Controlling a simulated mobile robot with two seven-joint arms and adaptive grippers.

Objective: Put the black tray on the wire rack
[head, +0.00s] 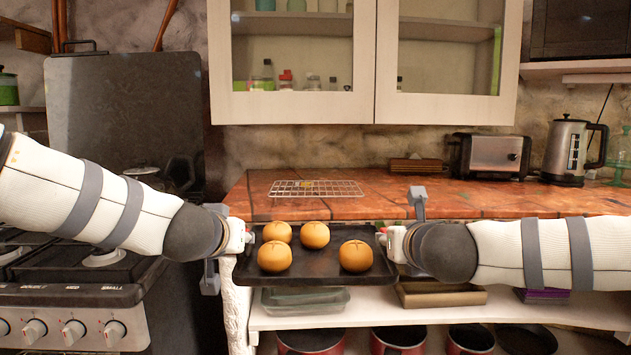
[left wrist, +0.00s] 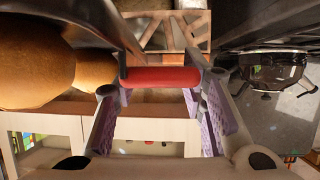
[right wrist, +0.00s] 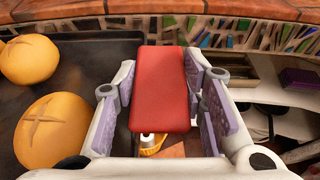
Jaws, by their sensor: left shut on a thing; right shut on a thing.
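The black tray (head: 315,270) is held about level in front of the counter's front edge, with several round scored buns (head: 274,256) on it. My left gripper (head: 248,237) is shut on the red handle (left wrist: 162,78) at the tray's left end. My right gripper (head: 384,238) is shut on the red handle (right wrist: 160,90) at its right end. The wire rack (head: 315,188) lies flat on the counter, beyond the tray and apart from it. In the right wrist view, buns (right wrist: 52,132) sit on the dark tray surface.
A toaster (head: 490,155) and a kettle (head: 567,150) stand at the back right. A stove (head: 75,290) is at left. Below the counter, a white shelf (head: 375,314) holds containers, with red pots (head: 398,341) beneath.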

